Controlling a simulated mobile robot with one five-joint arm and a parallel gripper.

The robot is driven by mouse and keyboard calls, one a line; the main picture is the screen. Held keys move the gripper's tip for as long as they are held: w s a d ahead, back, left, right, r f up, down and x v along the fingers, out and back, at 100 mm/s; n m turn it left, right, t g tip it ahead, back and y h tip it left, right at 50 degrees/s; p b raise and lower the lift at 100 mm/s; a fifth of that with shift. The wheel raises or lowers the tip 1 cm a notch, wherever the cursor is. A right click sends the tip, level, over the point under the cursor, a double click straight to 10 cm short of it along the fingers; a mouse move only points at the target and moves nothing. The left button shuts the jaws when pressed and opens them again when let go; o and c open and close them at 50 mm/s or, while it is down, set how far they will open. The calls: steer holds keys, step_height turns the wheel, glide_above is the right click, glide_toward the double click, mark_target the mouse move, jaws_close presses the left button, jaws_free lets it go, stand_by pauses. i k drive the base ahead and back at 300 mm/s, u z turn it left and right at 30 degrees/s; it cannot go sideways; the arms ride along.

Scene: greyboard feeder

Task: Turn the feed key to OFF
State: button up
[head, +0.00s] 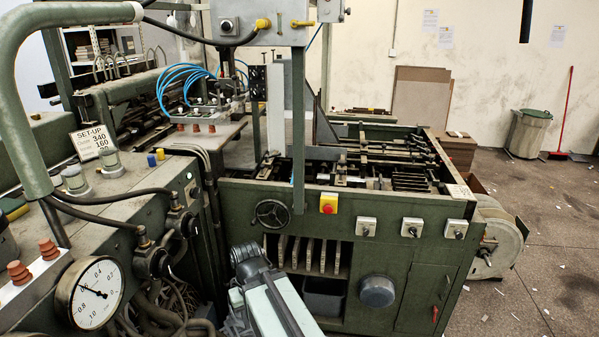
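Three pale switch boxes with dark knobs sit in a row on the green machine's front panel: a left one (366,227), a middle one (412,228) and a right one (455,229). Their labels are too small to read, so I cannot tell which is the feed key or where it points. My arm rises from the bottom edge, left of and apart from these boxes. My gripper's fingers do not show.
A yellow box with a red button (328,203) and a black handwheel (271,213) are left of the switches. A round gauge (90,293) and hoses fill the lower left. A white reel (496,237) stands at the machine's right end.

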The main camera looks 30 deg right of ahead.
mark_target(459, 235)
steer(key=u, duration=1)
steer(key=k, duration=0.95)
steer(key=z, duration=1.05)
